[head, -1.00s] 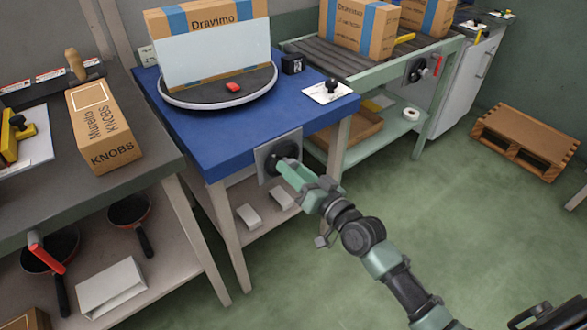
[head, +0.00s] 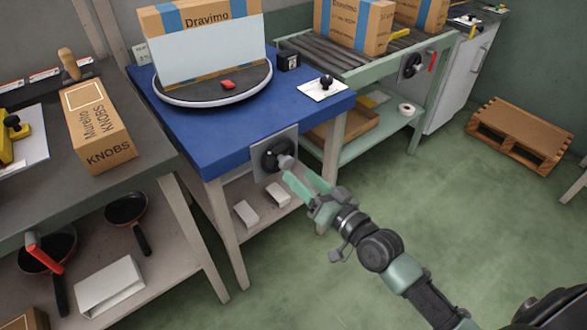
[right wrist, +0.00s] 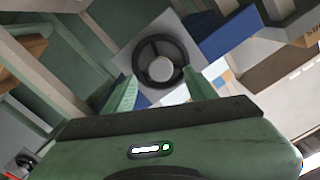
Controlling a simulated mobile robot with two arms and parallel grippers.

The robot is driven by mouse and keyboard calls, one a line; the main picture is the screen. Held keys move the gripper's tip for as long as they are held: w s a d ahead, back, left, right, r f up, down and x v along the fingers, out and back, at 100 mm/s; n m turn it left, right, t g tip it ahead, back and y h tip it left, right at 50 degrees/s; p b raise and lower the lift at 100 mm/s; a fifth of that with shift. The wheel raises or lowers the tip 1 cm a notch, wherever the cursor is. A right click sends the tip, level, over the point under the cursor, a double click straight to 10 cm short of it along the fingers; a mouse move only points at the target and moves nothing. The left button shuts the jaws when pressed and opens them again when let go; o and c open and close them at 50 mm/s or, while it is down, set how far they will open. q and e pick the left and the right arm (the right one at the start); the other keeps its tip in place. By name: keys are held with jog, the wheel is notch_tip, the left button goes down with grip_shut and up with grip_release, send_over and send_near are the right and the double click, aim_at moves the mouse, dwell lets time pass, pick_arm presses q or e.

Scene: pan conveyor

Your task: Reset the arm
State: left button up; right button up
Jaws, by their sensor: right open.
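My right gripper (head: 306,184) is open and empty in the head view, just in front of the black handwheel (head: 277,156) on the front of the blue table. A small gap shows between the fingertips and the wheel. In the right wrist view, the handwheel (right wrist: 160,65) with its grey hub sits beyond and between the two green fingers of the gripper (right wrist: 160,92). My right arm (head: 380,250) reaches in from the lower right. My left gripper is not in view.
The blue table (head: 205,140) carries a round turntable (head: 212,97) with a Dravimo box behind a pale panel. A grey bench (head: 140,130) with a KNOBS box (head: 98,125) stands left. A roller conveyor (head: 335,68) stands behind. Open green floor lies right, with a wooden pallet (head: 520,130).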

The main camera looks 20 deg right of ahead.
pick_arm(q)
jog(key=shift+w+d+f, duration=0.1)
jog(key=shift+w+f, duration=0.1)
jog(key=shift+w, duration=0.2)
pick_arm(e)
jog(key=shift+v, duration=1.15)
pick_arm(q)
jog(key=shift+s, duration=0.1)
